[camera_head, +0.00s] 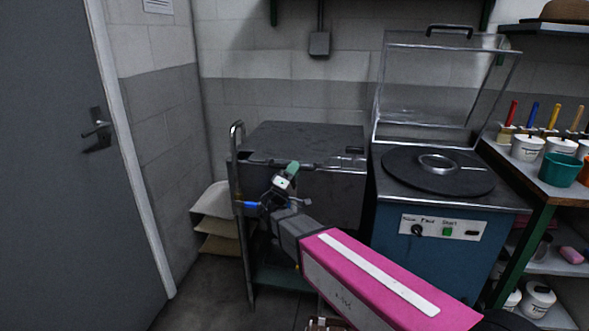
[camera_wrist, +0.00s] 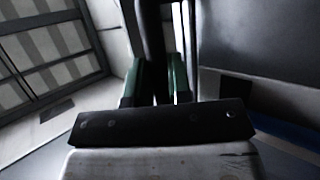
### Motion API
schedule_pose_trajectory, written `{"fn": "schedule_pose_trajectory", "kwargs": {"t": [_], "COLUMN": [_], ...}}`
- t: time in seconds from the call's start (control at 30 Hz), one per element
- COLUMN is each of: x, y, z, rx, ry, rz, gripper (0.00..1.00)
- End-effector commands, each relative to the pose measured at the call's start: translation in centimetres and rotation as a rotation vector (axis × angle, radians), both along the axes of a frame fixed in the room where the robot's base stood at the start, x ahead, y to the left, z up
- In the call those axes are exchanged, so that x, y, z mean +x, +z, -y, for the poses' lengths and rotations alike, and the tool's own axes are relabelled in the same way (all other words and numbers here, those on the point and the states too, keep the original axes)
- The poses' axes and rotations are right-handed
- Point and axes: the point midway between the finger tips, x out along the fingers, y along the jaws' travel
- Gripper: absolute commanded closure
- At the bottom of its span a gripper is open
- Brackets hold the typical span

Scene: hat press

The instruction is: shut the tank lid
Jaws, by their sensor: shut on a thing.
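The tank is a grey metal box (camera_head: 318,195) in the middle of the head view. Its dark flat lid (camera_head: 305,137) lies level or nearly so across the top; I cannot tell whether a small gap is left. My gripper (camera_head: 291,170) is at the tank's front upper edge, with a green fingertip showing. In the wrist view, my green-padded fingers (camera_wrist: 158,85) are shut on a dark bar (camera_wrist: 152,40) running upward between them. It may be the lid's handle; the hold itself is hidden in the head view.
A bent metal rail (camera_head: 237,150) stands at the tank's left. Right of it is a blue machine (camera_head: 400,265) with a round dark plate (camera_head: 405,172) and a raised clear cover (camera_head: 430,85). A shelf with pots (camera_head: 527,148) stands at far right. A grey door (camera_head: 60,190) is at left.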

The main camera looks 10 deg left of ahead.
Motion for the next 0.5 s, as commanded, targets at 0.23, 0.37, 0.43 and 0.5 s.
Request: {"fn": "schedule_pose_trajectory", "kwargs": {"t": [0.23, 0.37, 0.43, 0.5], "x": [0.55, 0.57, 0.47, 0.17], "y": [-0.82, -0.74, -0.80, -1.04], "z": [-0.08, -0.08, -0.16, -0.34], "rx": [0.006, 0.007, 0.007, 0.007], "ry": [0.001, 0.000, 0.002, 0.002], "rz": [-0.024, -0.023, -0.022, -0.022], "gripper": [0.71, 0.71, 0.71, 0.71]}}
